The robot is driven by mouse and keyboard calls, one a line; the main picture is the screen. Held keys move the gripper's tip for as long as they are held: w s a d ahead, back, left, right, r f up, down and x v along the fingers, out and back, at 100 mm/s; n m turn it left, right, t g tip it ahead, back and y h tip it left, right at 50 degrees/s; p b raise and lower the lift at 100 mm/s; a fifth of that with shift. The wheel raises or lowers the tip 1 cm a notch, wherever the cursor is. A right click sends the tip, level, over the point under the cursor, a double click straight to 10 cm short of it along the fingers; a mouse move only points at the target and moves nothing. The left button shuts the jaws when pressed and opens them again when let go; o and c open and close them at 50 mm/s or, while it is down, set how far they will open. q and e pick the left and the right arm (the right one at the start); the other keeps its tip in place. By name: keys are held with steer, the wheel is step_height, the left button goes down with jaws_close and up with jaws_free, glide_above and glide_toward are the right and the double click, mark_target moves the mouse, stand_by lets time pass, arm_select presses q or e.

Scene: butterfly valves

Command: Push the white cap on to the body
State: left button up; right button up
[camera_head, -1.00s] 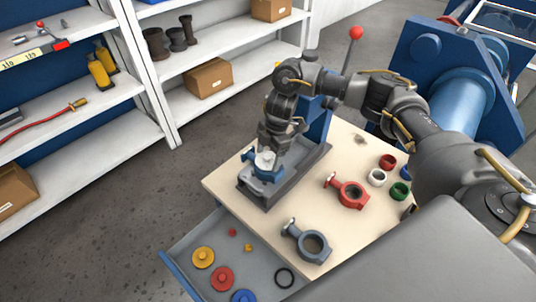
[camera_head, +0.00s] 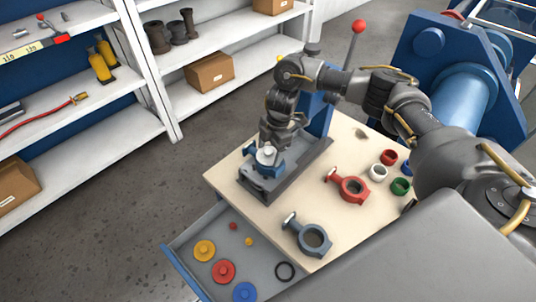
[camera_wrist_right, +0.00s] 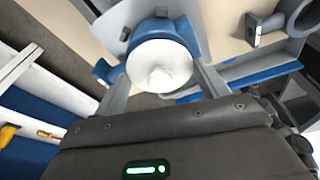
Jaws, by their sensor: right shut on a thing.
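The white cap (camera_head: 267,154) sits at the blue body (camera_head: 277,168), which stands on the grey fixture on the table. In the right wrist view the white cap (camera_wrist_right: 160,62) lies between my two fingers, with the blue body (camera_wrist_right: 187,36) around and behind it. My right gripper (camera_head: 270,147) points down over the fixture and is shut on the white cap. The fingers and the cap hide part of the body, so I cannot tell how deep the cap sits. My left gripper is not in view.
The grey fixture (camera_head: 300,170) has a red-knobbed lever (camera_head: 358,27). A red valve body (camera_head: 350,188) and a grey-blue one (camera_head: 313,238) lie on the table (camera_head: 335,150). Several coloured rings are at right. An open drawer (camera_head: 190,245) holds coloured discs and a black ring.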

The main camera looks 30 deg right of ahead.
steer(key=shift+f, duration=0.45)
